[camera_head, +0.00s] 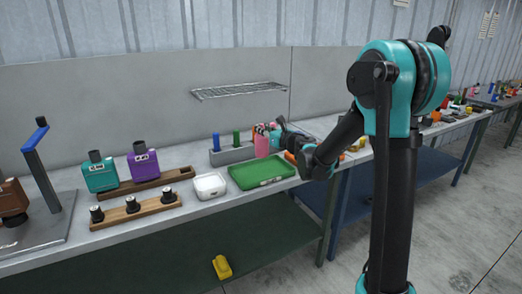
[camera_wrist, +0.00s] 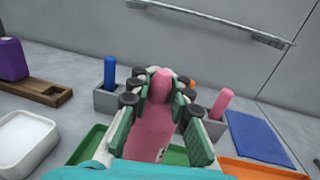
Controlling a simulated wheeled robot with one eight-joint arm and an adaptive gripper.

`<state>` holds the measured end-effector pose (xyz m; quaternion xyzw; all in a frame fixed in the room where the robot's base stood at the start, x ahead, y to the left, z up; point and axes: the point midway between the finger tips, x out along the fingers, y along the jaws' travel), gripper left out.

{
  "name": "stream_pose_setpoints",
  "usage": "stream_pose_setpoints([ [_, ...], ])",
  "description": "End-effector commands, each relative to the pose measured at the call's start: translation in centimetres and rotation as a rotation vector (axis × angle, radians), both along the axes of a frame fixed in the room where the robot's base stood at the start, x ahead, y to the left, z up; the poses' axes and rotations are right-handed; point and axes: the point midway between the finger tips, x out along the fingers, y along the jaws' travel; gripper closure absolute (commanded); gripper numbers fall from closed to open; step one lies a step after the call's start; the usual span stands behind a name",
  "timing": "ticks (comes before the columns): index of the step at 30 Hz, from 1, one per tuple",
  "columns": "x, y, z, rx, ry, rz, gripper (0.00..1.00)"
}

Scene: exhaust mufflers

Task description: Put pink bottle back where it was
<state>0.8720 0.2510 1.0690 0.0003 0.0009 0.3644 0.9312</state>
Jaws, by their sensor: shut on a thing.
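In the wrist view, the held pink bottle (camera_wrist: 152,135) is between the finger pads of my gripper (camera_wrist: 160,92). The block (camera_wrist: 108,103) lies beyond it, with a blue bottle (camera_wrist: 109,72) standing at its left. A second pink bottle (camera_wrist: 222,103) stands in the block at the right. A green bottle (camera_head: 236,138) stands in the block in the head view. My fingers hide the block's middle in the wrist view.
A green tray (camera_head: 262,183) lies in front of the block, with a white box (camera_head: 209,194) to its left. An orange tray (camera_wrist: 255,169) and blue mat (camera_wrist: 258,137) lie at the right. A wire shelf (camera_head: 238,91) projects from the back wall above.

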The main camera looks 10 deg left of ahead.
Motion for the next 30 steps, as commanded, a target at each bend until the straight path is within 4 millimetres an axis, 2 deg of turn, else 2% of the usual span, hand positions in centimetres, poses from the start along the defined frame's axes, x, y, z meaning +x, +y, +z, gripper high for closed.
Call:
stream_pose_setpoints([
  [3, 0.1, 0.0, -2.7, 0.000, 0.000, 0.000, 1.00],
  [6, 0.1, 0.0, -4.1, 0.000, 0.000, 0.000, 1.00],
  [13, 0.0, 0.0, -5.8, 0.000, 0.000, 0.000, 1.00],
  [19, 0.0, 0.0, -8.2, 0.000, 0.000, 0.000, 1.00],
  [23, 0.0, 0.0, -9.0, 0.000, 0.000, 0.000, 1.00],
  [30, 0.0, 0.0, -9.0, 0.000, 0.000, 0.000, 1.00],
])
